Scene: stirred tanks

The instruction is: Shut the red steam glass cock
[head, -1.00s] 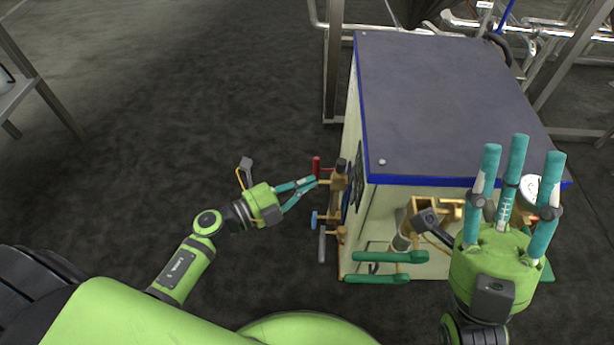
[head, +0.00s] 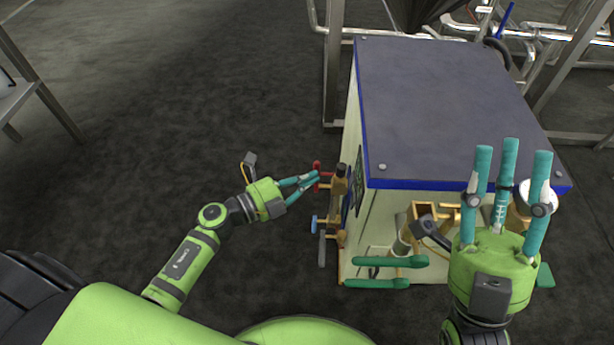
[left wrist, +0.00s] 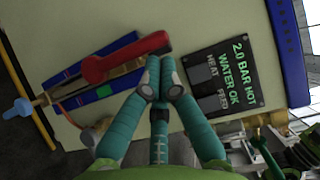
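The red cock handle (head: 317,169) is at the upper end of the brass gauge fittings on the left face of the cabinet. In the left wrist view the red handle (left wrist: 125,56) lies slanted, its right end just beyond my fingertips. My left gripper (head: 316,178) has its fingertips drawn together, right at the red handle; it also shows in the left wrist view (left wrist: 159,68). Nothing shows between the fingers. Whether they touch the handle is hard to tell. My right gripper (head: 510,165) is open and empty, fingers upward, before the cabinet front.
The cabinet (head: 450,105) has a dark top with blue edges. A blue handle (head: 315,223) and a grey handle (head: 322,250) sit below the red one. Green-handled levers (head: 385,283) stick out at the front. A display panel (left wrist: 223,75) is beside the gauge. Floor left is clear.

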